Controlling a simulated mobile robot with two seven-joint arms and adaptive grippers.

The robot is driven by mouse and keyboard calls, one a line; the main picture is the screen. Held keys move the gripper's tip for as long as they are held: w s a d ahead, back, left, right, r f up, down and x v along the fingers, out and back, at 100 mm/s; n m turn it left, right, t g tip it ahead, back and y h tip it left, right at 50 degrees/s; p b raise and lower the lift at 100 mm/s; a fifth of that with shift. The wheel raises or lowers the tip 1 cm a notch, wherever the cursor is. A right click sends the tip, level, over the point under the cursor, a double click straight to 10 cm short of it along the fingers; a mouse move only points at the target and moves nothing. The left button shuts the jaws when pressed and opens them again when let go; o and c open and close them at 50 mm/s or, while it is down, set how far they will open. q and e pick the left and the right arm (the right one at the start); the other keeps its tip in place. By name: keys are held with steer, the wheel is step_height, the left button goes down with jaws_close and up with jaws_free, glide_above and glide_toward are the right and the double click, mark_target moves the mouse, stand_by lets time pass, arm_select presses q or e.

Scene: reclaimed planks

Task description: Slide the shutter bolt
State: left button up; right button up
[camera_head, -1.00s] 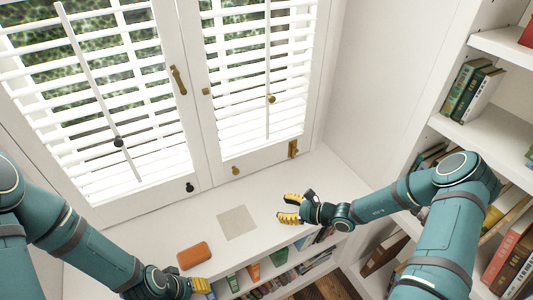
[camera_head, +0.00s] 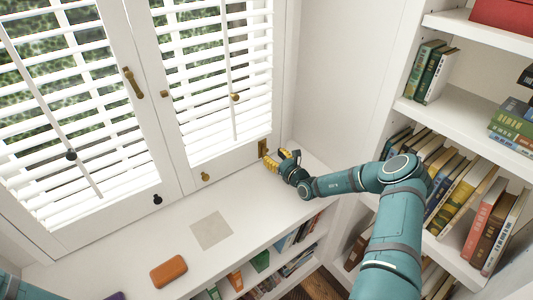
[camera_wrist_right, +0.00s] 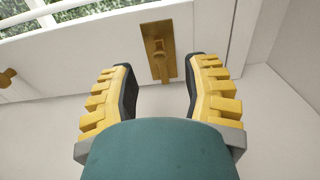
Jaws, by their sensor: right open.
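The brass shutter bolt (camera_head: 262,147) is at the lower right corner of the right shutter. In the right wrist view the bolt (camera_wrist_right: 158,50) is an upright plate with a small knob, ahead of the fingertips and between their lines. My right gripper (camera_head: 281,158) is close beside the bolt, just above the sill. In the wrist view its yellow fingers (camera_wrist_right: 157,80) are open and nothing is between them. I cannot tell whether a finger touches the bolt. My left gripper is out of view; only a bit of my left arm shows at the lower left.
The white sill (camera_head: 150,250) carries a grey square (camera_head: 211,231) and an orange case (camera_head: 169,271). The shutters have a brass handle (camera_head: 133,83), a brass knob (camera_head: 205,177) and a black knob (camera_head: 157,199). A bookcase (camera_head: 455,120) stands at the right. The sill around my right gripper is clear.

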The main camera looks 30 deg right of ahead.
mark_target(268, 151)
steer(key=shift+w+a+b, duration=0.15)
steer(key=shift+w+b, duration=0.15)
steer(key=shift+w, duration=0.95)
steer(key=shift+w+a+b, duration=0.1)
steer(key=shift+w+b, duration=0.15)
steer(key=shift+w, duration=0.95)
jaws_close()
